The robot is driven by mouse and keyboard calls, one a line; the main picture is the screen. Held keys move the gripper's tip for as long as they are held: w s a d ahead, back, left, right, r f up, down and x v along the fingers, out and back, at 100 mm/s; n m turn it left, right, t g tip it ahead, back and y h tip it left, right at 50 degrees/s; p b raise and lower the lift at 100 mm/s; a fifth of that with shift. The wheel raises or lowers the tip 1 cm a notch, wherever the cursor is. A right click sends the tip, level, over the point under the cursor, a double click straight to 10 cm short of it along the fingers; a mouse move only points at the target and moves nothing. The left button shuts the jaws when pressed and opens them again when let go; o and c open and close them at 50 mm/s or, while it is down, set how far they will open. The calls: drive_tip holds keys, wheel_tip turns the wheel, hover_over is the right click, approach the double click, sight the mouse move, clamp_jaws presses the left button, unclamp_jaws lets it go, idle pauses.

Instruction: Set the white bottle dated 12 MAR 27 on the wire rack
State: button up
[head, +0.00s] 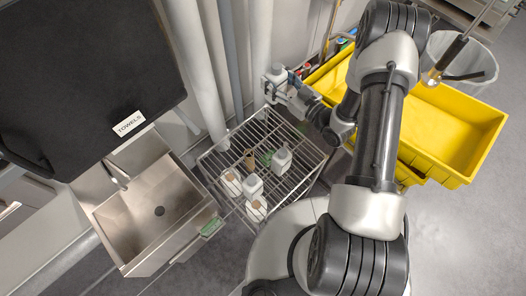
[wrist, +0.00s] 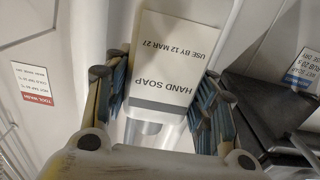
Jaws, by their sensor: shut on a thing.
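My gripper (head: 288,88) is shut on a white bottle (head: 276,72) beyond the rack's far edge, near the wall. In the wrist view the bottle (wrist: 165,62) shows between the fingers, with a label reading "HAND SOAP" and "USE BY 12 MAR 27", upside down in that picture. The wire rack (head: 307,143) stands between the sink and my base. Several white containers stand on it, among them one at the right (head: 282,158) and one in the middle (head: 252,186). Their dates are too small to read. What is under the held bottle is hidden.
The rack's far part looks bare. A steel sink (head: 150,205) is left, pale pipes (head: 197,70) rise behind, and a yellow cart (head: 440,125) is right.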

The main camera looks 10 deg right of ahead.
wheel_tip(320, 180, down, 20)
drive_tip(key=b, duration=0.4)
drive_tip(key=shift+b, duration=0.3)
drive_tip(key=shift+f, duration=0.2)
drive_tip(key=shift+f+b, duration=0.4)
drive_tip(key=shift+b, duration=0.15)
drive_tip(key=shift+s, duration=0.1)
drive_tip(key=shift+f, duration=0.1)
